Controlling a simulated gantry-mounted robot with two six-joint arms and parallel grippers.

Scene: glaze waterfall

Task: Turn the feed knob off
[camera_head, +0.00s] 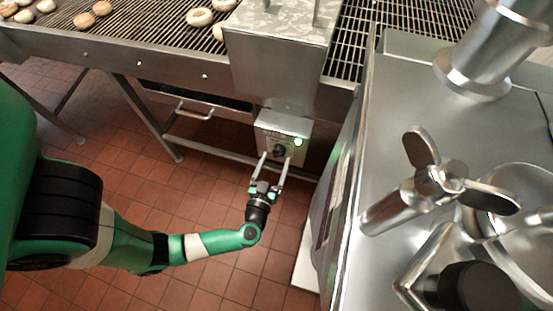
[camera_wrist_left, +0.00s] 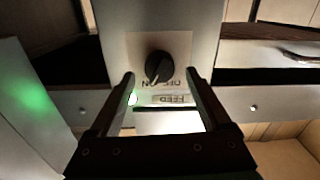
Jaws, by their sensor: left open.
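The feed knob (camera_head: 280,150) is a round black knob on a pale panel of the grey control box (camera_head: 268,126) below the conveyor. In the left wrist view the knob (camera_wrist_left: 159,67) sits between and just beyond my two fingertips, with the ON/OFF and FEED lettering upside down below it. I cannot tell for sure which marking its pointer faces. A green lamp (camera_head: 298,142) beside it is lit. It also shows in the left wrist view (camera_wrist_left: 132,99). My left gripper (camera_head: 274,160) is open and empty, its fingers pointing at the knob. My right gripper is not seen.
The wire conveyor (camera_head: 160,22) carries several doughnuts (camera_head: 199,17) above the box. A drawer handle (camera_head: 194,111) and frame legs (camera_head: 148,118) stand to the left. A large steel machine (camera_head: 395,130) closes in the right side. Tiled floor (camera_head: 130,185) lies open below.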

